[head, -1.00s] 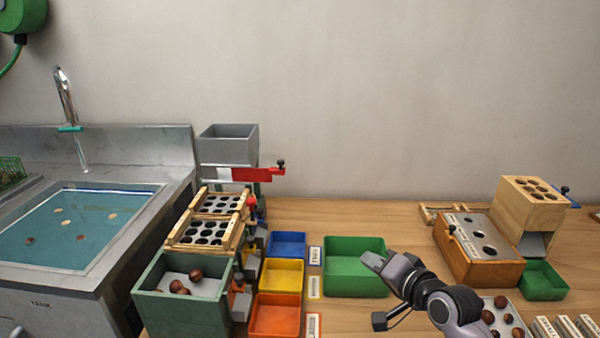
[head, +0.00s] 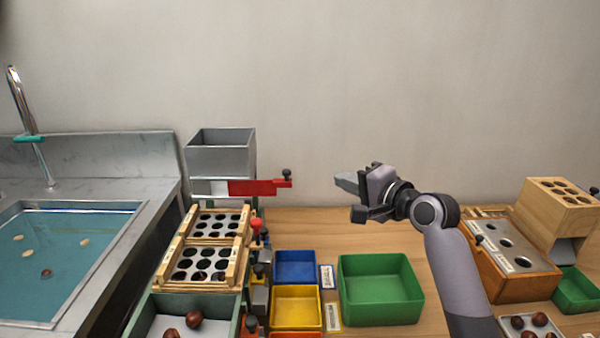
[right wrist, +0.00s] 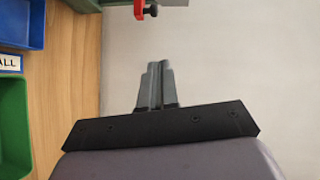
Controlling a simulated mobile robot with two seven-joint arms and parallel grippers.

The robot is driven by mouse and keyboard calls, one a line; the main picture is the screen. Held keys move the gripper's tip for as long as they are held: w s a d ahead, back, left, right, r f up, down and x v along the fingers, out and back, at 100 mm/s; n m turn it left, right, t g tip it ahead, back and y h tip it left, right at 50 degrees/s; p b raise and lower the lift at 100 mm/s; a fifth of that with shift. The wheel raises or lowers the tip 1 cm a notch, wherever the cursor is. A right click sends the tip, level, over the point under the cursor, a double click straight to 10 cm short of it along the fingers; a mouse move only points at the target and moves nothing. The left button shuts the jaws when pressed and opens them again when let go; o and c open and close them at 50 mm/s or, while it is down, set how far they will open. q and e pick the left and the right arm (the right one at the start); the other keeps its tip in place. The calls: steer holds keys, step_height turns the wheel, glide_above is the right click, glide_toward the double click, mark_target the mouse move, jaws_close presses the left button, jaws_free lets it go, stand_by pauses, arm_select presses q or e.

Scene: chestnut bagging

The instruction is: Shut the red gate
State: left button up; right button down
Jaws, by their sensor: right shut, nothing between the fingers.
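The red gate (head: 255,187) is a flat red slide below the grey hopper (head: 221,155), on its stand at the back. It sticks out past the hopper's right side and has a dark knob (head: 287,174) near its right end. In the right wrist view the gate's red end (right wrist: 139,9) shows at the top edge, with the knob (right wrist: 152,10). My right gripper (head: 342,183) is shut and empty, its fingers pointing left, apart from the gate and to its right at about its height. Its closed fingers (right wrist: 154,75) show in the right wrist view. My left gripper is out of view.
Sieve trays (head: 205,242) in wooden frames slope below the hopper. Blue (head: 296,281), yellow (head: 297,323) and green (head: 382,319) bins stand on the table. A sink (head: 138,207) is at left. Wooden blocks with holes (head: 514,286) stand at right. The air between gripper and gate looks clear.

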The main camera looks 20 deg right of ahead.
mark_target(259, 184)
steer(key=w+a+f, duration=0.2)
steer(key=w+a, duration=0.4)
steer(key=w, duration=0.3)
steer(key=shift+w+a, duration=0.2)
steer(key=shift+w, duration=0.05)
steer(key=a+p, duration=0.1)
steer(key=a, duration=0.1)
steer(key=w+a+p, duration=0.1)
steer(key=a+p, duration=0.1)
steer(key=a, duration=0.1)
steer(key=shift+w+a, duration=0.2)
steer(key=shift+a, duration=0.05)
stand_by(0.3)
steer(key=shift+r, duration=0.1)
